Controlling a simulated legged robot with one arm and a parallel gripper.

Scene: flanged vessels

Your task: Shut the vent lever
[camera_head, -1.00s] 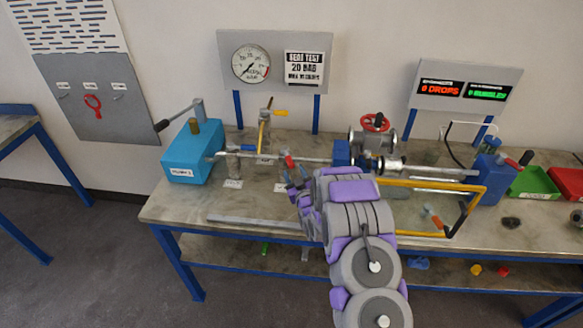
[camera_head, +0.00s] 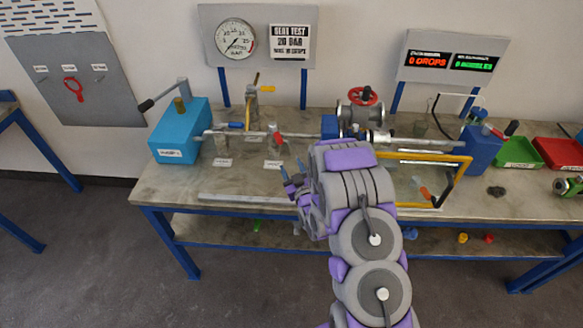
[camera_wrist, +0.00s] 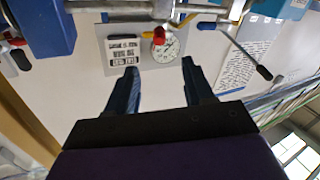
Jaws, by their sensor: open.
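Three small valve levers stand on the pipework at the left half of the bench: one with a red handle (camera_head: 277,137), one blue (camera_head: 235,125) and one yellow (camera_head: 265,89). The tags by them are too small to read, so I cannot tell which is the vent lever. My gripper (camera_head: 289,181) is open and empty, in front of the red lever and apart from it. In the wrist view the red handle (camera_wrist: 159,42) shows beyond the gap between my fingertips (camera_wrist: 160,68), with the yellow and blue handles behind it.
A blue pump box (camera_head: 180,132) with a long lever stands at the left. A pressure gauge (camera_head: 235,38) is on the back panel. A yellow-framed guard (camera_head: 425,158), a vessel with a red handwheel (camera_head: 362,97) and green and red trays (camera_head: 560,152) lie to the right.

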